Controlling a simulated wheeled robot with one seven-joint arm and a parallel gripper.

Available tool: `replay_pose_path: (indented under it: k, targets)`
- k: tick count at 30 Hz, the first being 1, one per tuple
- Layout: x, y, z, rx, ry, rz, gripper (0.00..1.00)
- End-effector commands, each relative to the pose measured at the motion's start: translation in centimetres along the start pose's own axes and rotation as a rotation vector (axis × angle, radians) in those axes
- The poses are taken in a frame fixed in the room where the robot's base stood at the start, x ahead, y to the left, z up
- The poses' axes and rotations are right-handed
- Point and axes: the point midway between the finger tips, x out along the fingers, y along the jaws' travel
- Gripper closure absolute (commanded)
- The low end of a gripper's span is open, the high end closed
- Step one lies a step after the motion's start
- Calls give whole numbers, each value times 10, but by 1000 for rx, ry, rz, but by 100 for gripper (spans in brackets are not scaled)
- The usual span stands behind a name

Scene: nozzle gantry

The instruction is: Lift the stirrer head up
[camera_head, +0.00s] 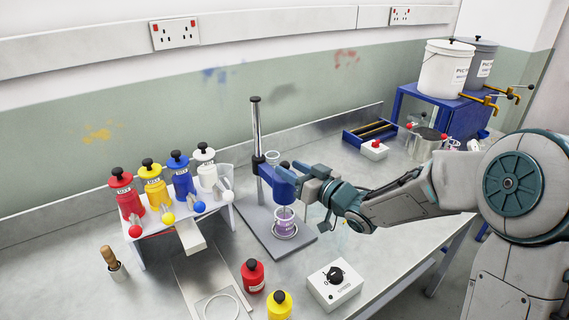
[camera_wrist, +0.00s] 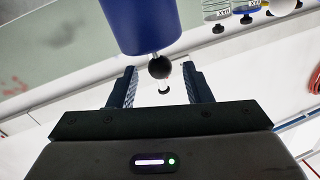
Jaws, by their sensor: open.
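The blue stirrer head (camera_head: 268,178) is mounted on a metal post (camera_head: 256,130) on a grey base plate. A beaker of purple liquid (camera_head: 285,222) stands on the base below the head. My gripper (camera_head: 303,178) is at the right of the head, close to it. In the wrist view, the head's blue body (camera_wrist: 140,22) is above, and a black ball knob (camera_wrist: 159,67) on a short rod sticks out from it. My open gripper (camera_wrist: 159,82) has one finger on each side of the knob, with gaps showing.
A rack of red, yellow, blue and white bottles (camera_head: 163,185) stands to the left. A white box with a black dial (camera_head: 335,283) and loose red (camera_head: 252,276) and yellow (camera_head: 279,305) bottles are in front. A blue tray (camera_head: 370,132) lies behind.

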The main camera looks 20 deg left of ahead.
Motion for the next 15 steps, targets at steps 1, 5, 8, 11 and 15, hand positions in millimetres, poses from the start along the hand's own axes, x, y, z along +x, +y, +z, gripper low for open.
replay_pose_path:
  k: [1, 5, 8, 11, 15]
  targets:
    - [9, -2, 0, 2, -1, -3, 55]
    - [24, -1, 0, 0, 0, -1, 55]
    - [29, 0, 0, 0, -1, 0, 55]
    - [32, 0, 0, 0, -1, 0, 55]
    - [32, 0, 0, -1, -1, 1, 55]
